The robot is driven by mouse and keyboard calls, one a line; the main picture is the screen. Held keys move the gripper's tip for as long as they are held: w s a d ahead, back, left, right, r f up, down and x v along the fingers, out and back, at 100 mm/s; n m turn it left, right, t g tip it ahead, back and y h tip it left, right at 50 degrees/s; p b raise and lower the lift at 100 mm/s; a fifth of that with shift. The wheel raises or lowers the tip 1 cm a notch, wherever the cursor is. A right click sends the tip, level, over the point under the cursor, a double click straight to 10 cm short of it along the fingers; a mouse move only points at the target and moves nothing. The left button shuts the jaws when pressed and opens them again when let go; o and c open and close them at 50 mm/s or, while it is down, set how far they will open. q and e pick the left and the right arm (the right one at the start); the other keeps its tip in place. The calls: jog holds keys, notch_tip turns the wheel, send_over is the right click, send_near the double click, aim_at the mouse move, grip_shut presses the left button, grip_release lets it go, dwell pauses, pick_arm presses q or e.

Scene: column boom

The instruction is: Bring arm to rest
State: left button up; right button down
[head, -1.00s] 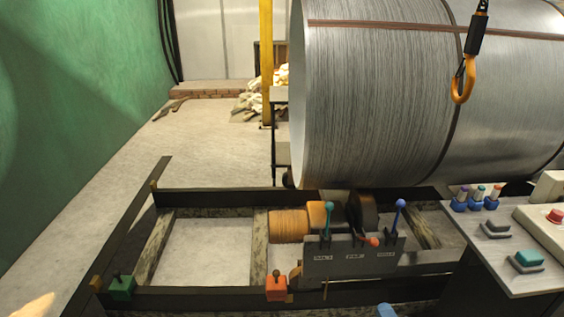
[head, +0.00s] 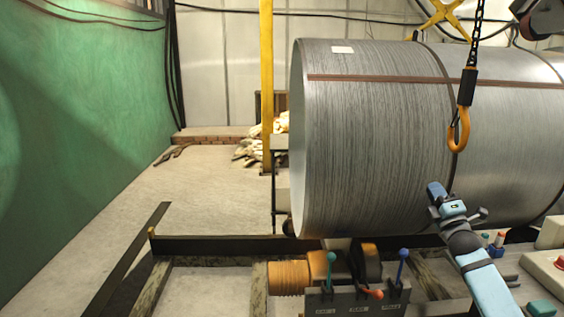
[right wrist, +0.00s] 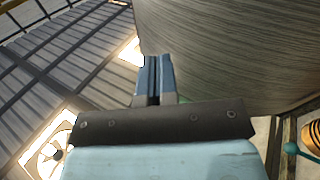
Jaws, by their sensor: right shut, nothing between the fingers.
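My right arm is light blue and comes in from the lower right of the head view. Its gripper (head: 434,190) points up in front of the big grey metal cylinder, shut and empty. In the right wrist view the blue fingers (right wrist: 154,78) are together with nothing between them, and the cylinder's curved side (right wrist: 230,50) fills the upper right. I cannot tell the exact gap between gripper and cylinder. My left gripper is in neither view.
The large cylinder (head: 370,140) takes up the right half. An orange hook (head: 457,135) hangs on a chain above my right gripper. A lever box (head: 358,300) with blue, red and teal levers stands below. A button console (head: 540,275) is at right. The floor (head: 190,200) at left is clear.

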jog(key=w+d+f+m+g+h, duration=0.1)
jog(key=d+f+m+g+h, duration=0.2)
jog(key=f+m, duration=0.5)
jog(key=d+f+m+g+h, duration=0.1)
jog(key=f+m+g+h, duration=0.3)
jog(key=m, duration=0.8)
jog(key=s+a+f+n+g+y, duration=0.1)
jog(key=s+a+f+g+y, duration=0.15)
jog(key=s+a+f, duration=0.85)
jog(key=s+a+f+g+y, duration=0.25)
jog(key=s+a+f, duration=0.55)
jog(key=s+f, duration=0.65)
jog(key=s+a+f+g+y, duration=0.1)
jog(key=s+a, duration=0.3)
jog(key=s, duration=0.7)
jog(key=s+a+y, duration=0.1)
jog(key=s+a, duration=0.2)
jog(key=s, duration=0.7)
pick_arm(q)
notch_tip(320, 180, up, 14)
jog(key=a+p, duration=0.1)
jog(key=p, duration=1.5)
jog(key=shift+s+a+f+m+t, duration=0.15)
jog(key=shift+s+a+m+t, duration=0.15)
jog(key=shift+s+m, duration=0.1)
pick_arm(e)
notch_tip(320, 180, up, 14)
jog(key=s, duration=0.2)
jog(key=shift+d, duration=0.3)
